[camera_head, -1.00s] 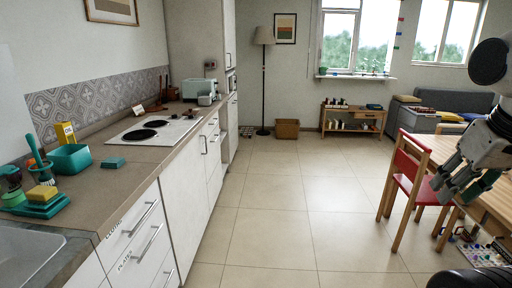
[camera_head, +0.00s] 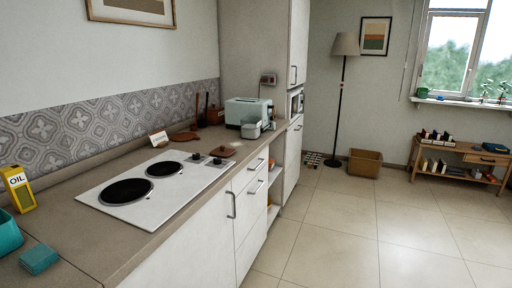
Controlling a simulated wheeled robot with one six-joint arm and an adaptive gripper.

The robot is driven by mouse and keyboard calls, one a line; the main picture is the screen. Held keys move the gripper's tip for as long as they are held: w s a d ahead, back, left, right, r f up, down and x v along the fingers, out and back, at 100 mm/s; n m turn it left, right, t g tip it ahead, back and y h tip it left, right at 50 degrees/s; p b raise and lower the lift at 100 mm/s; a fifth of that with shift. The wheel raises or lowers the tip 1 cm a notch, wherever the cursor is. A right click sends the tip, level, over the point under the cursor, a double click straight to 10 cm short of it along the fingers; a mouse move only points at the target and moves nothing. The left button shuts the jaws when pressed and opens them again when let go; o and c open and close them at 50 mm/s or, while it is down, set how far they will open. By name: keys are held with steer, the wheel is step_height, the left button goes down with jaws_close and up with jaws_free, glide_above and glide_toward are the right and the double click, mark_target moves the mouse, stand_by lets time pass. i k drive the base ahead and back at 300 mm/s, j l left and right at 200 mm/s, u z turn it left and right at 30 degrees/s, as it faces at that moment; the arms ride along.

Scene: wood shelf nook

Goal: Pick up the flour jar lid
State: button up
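I cannot make out a flour jar or its label for sure. A small flat reddish-brown piece that looks like a lid (camera_head: 222,151) lies on the counter at the far right corner of the white cooktop (camera_head: 105,205). A grey-green canister (camera_head: 250,129) stands behind it, in front of the pale toaster (camera_head: 241,107). My gripper is outside the view now.
The counter runs along the left wall, with a yellow oil box (camera_head: 18,190), a teal bin (camera_head: 8,236) and a small teal block (camera_head: 39,259) at its near end. The tiled floor (camera_head: 375,230) is clear.

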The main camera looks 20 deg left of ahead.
mark_target(223, 151)
steer(key=i+u, duration=0.25)
steer(key=i, duration=0.45)
steer(key=i+l+u, duration=0.25)
steer(key=i, duration=0.4)
steer(key=i+j+u, duration=0.1)
steer(key=i+u, duration=0.6)
steer(key=u, duration=0.15)
steer(key=i+l+u, duration=0.15)
steer(key=i+u, duration=0.15)
steer(key=u, duration=0.15)
steer(key=i+l+u, duration=0.3)
steer(key=u, duration=0.15)
